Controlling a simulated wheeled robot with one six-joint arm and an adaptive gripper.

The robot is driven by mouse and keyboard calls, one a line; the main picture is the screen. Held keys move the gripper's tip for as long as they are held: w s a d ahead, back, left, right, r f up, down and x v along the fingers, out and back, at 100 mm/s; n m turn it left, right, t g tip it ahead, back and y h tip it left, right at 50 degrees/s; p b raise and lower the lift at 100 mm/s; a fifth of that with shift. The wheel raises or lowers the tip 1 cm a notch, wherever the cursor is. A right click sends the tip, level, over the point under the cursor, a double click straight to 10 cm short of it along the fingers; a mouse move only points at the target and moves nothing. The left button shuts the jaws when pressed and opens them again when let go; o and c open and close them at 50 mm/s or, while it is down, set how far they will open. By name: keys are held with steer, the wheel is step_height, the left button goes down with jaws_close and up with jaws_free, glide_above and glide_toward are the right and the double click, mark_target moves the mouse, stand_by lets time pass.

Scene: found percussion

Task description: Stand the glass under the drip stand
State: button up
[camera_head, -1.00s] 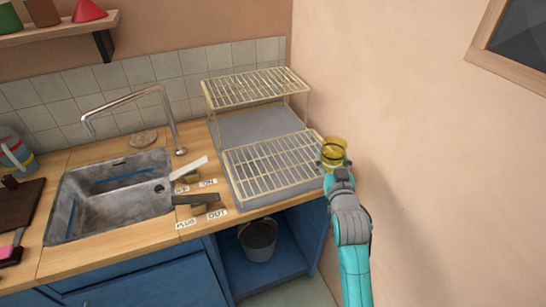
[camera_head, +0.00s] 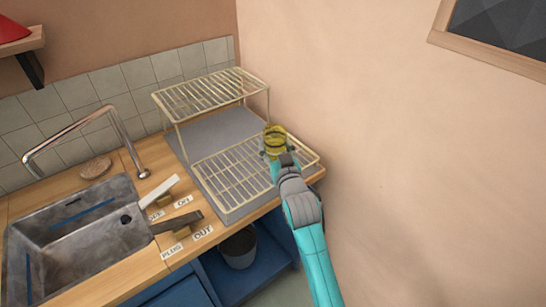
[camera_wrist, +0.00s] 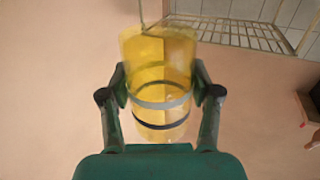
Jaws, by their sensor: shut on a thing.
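The glass (camera_head: 275,139) is yellow and see-through, with dark bands around it. My gripper (camera_head: 274,153) is shut on it, and the glass looks upright in the head view. In the wrist view the glass (camera_wrist: 158,75) sits between both fingers of my gripper (camera_wrist: 160,95). A two-tier wire rack, which looks like the drip stand (camera_head: 210,90), stands on the counter on a grey mat. In the head view the glass overlaps the right part of the lower tier (camera_head: 235,175). I cannot tell whether it touches the wires. The rack also shows in the wrist view (camera_wrist: 235,33).
A metal sink (camera_head: 75,235) with a curved tap (camera_head: 95,120) is at the left. Two levers (camera_head: 178,222) stand between sink and rack. The wall (camera_head: 400,150) is close on the right. A bucket (camera_head: 238,250) stands under the counter.

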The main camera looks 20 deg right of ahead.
mark_target(276, 158)
steer(key=shift+f, duration=1.85)
steer(key=o, duration=1.4)
steer(key=shift+f, duration=0.15)
steer(key=shift+o, duration=0.2)
steer(key=shift+s, duration=0.15)
steer(key=s, duration=1.1)
steer(key=shift+s+a, duration=0.35)
steer(key=shift+a, duration=0.05)
